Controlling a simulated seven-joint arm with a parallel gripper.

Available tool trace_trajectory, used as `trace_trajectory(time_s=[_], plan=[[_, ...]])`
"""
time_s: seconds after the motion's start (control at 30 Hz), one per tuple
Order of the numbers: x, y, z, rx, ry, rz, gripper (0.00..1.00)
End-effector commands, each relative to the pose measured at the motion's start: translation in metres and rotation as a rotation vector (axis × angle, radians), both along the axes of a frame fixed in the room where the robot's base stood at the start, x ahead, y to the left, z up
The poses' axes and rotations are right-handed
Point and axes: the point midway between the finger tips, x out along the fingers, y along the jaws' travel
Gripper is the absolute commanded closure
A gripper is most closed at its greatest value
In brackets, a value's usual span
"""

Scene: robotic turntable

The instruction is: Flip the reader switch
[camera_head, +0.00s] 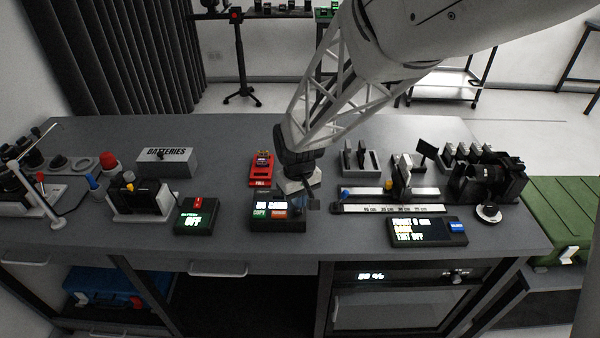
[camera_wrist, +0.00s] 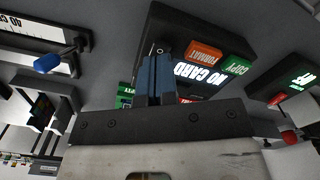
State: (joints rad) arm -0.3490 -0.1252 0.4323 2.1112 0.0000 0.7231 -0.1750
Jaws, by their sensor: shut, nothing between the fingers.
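The reader (camera_head: 262,226) is a small black box near the front middle of the table. Its screen says NO CARD, with a green COPY label and an orange FORMAT label. In the wrist view the reader (camera_wrist: 185,22) appears upside down. A small metal piece, perhaps its switch (camera_wrist: 162,46), shows by the fingertips; I cannot tell its position or whether they touch it. My gripper (camera_head: 309,204) is shut and empty at the reader's right side. Its blue fingers (camera_wrist: 154,62) cover part of the reader in the wrist view.
A red device marked FULL (camera_head: 262,171) stands behind the reader. A battery box reading OFF (camera_head: 194,228) is to the left. A ruled rail (camera_head: 390,209) and another display box (camera_head: 430,240) are close on the right. Bare table lies in front.

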Motion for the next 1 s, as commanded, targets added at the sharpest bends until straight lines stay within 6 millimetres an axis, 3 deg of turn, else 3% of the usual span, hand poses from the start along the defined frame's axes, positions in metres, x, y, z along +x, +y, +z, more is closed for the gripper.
trace_trajectory(time_s=[1.0], plan=[[0.0,0.0,-0.011,0.0,0.0,0.0,1.0]])
